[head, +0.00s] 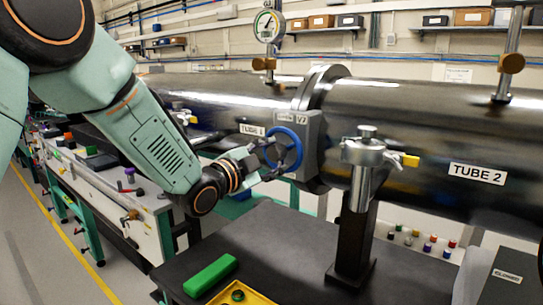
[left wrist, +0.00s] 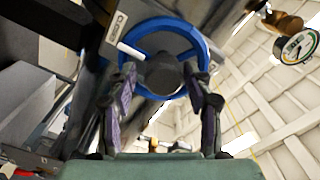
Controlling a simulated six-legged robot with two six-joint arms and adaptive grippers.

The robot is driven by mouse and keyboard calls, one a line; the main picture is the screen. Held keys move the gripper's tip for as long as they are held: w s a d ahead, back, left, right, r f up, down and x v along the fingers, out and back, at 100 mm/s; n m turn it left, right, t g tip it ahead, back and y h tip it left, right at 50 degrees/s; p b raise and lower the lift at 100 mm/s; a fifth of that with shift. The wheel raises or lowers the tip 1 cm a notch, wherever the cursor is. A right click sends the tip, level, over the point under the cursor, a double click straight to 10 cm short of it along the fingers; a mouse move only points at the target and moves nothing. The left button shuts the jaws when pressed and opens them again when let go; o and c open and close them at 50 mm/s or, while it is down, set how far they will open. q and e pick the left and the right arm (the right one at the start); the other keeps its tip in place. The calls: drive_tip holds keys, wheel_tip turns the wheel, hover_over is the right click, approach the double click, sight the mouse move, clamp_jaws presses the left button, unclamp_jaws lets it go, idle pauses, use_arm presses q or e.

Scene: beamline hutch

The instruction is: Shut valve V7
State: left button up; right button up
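Valve V7 is a grey block (head: 311,135) with a blue handwheel (head: 299,150), mounted by the flange between the two tubes. In the left wrist view the blue handwheel (left wrist: 203,47) fills the upper middle, with its dark hub (left wrist: 163,72) at the centre. My left gripper (head: 262,162) is at the wheel. In the left wrist view its two fingers (left wrist: 160,80) stand apart, one on each side of the hub and overlapping the rim. Whether they touch the wheel I cannot tell. A label reading "CLOSED" (left wrist: 117,30) and a white bar (left wrist: 131,50) lie beside the wheel. My right gripper is out of view.
A metal fitting with a yellow handle (head: 370,155) stands on a dark post right of the valve. A gauge (head: 268,26) rises above. The dark table (head: 290,245) below carries a green block (head: 210,275) and a yellow tray (head: 262,300). Tube 2 (head: 430,140) extends right.

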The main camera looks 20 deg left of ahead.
use_arm(q)
drive_tip(key=shift+o, duration=0.8)
drive_tip(key=shift+r, duration=0.1)
drive_tip(key=shift+s+a, duration=0.15)
drive_tip(key=shift+s, duration=0.15)
drive_tip(key=v, duration=1.1)
drive_tip(key=shift+s, duration=0.15)
